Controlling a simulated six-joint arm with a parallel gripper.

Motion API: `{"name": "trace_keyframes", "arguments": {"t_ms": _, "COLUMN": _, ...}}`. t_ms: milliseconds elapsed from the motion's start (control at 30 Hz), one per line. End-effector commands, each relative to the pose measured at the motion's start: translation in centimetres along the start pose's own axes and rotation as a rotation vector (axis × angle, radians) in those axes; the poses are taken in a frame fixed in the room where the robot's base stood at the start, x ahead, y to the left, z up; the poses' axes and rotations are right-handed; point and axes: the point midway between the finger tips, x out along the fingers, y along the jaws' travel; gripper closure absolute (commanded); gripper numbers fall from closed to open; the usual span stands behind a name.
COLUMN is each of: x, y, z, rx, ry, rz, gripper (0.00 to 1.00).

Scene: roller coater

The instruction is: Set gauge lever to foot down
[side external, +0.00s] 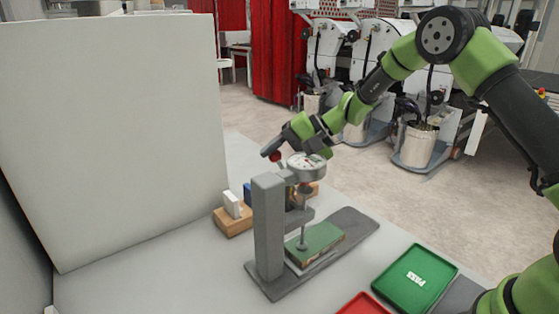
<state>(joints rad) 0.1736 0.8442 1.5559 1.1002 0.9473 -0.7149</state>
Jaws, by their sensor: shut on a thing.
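The gauge stand (268,228) is a grey upright on a long base plate, with a round dial (306,166) at its top. A lever with a dark red knob (275,156) is at the top left of the dial. My gripper (273,149) reaches in from the upper right and is shut on the lever at its knob; the fingers partly hide it. A thin spindle ends in a round foot (302,246) low over a green block (318,239) on the base. The foot appears to touch the block, but I cannot tell for sure.
A wooden holder (233,222) with white and blue pieces stands behind the gauge on the left. A green PASS tray (416,278) and a red tray (364,304) lie at the front right. A tall pale panel (115,140) closes off the left side.

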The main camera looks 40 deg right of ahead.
Motion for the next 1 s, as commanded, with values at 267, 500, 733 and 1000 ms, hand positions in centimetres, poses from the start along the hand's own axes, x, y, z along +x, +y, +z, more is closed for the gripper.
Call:
{"name": "trace_keyframes", "arguments": {"t_ms": 267, "x": 0.0, "y": 0.0, "z": 0.3, "rx": 0.009, "ry": -0.013, "rz": -0.001, "gripper": 0.22}}
{"name": "trace_keyframes", "arguments": {"t_ms": 500, "x": -0.2, "y": 0.0, "z": 0.2, "rx": 0.006, "ry": -0.008, "rz": -0.001, "gripper": 0.22}}
{"name": "trace_keyframes", "arguments": {"t_ms": 733, "x": -3.7, "y": -0.1, "z": 0.1, "rx": 0.006, "ry": -0.004, "rz": -0.004, "gripper": 0.22}}
{"name": "trace_keyframes", "arguments": {"t_ms": 1000, "x": -8.6, "y": 0.0, "z": 0.1, "rx": 0.006, "ry": -0.006, "rz": -0.002, "gripper": 0.22}}
